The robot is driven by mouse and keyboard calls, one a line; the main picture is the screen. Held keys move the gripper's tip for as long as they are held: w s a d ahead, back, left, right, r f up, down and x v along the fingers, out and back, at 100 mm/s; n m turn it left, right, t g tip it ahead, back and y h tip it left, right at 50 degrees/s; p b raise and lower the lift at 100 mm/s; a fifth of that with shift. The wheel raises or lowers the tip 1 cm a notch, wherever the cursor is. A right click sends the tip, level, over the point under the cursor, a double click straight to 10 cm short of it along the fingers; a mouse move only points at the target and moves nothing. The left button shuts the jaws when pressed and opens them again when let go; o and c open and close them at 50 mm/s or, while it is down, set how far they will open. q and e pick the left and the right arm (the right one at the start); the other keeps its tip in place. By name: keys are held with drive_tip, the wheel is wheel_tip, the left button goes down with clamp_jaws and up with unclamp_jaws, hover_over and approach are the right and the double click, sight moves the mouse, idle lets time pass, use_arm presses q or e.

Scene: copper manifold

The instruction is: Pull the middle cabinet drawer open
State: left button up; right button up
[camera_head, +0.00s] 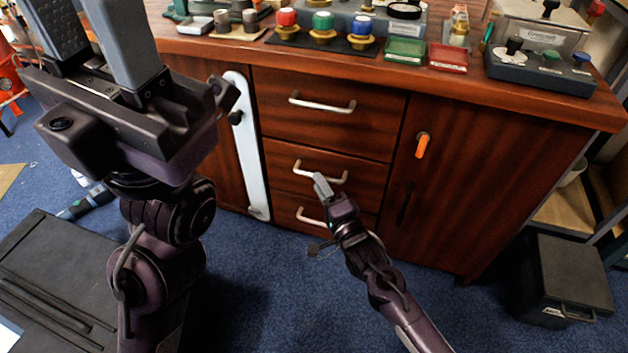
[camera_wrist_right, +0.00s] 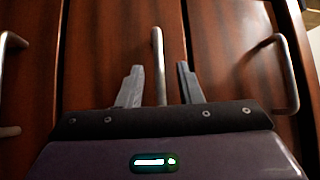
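The wooden cabinet's middle drawer (camera_head: 283,163) looks shut, flush with the drawers above and below. Its silver bar handle (camera_head: 302,172) is partly hidden behind my right gripper (camera_head: 321,184). In the right wrist view the handle (camera_wrist_right: 158,62) stands between the two grey fingers of my right gripper (camera_wrist_right: 160,84). The fingers are apart with a gap on both sides of the bar, so the gripper is open around it. My left gripper (camera_head: 92,40) is raised at the upper left, fingers apart, empty and far from the drawer.
The top drawer handle (camera_head: 322,106) and bottom drawer handle (camera_head: 308,217) lie above and below. A right door with an orange handle (camera_head: 422,146) stands beside them. Coloured buttons (camera_head: 323,24) and boxes crowd the top. Blue carpet (camera_head: 260,300) in front is mostly clear.

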drive_tip(key=shift+b+x, duration=0.7)
drive_tip(key=shift+x, duration=1.35)
clamp_jaws()
drive_tip(key=shift+f, duration=0.1)
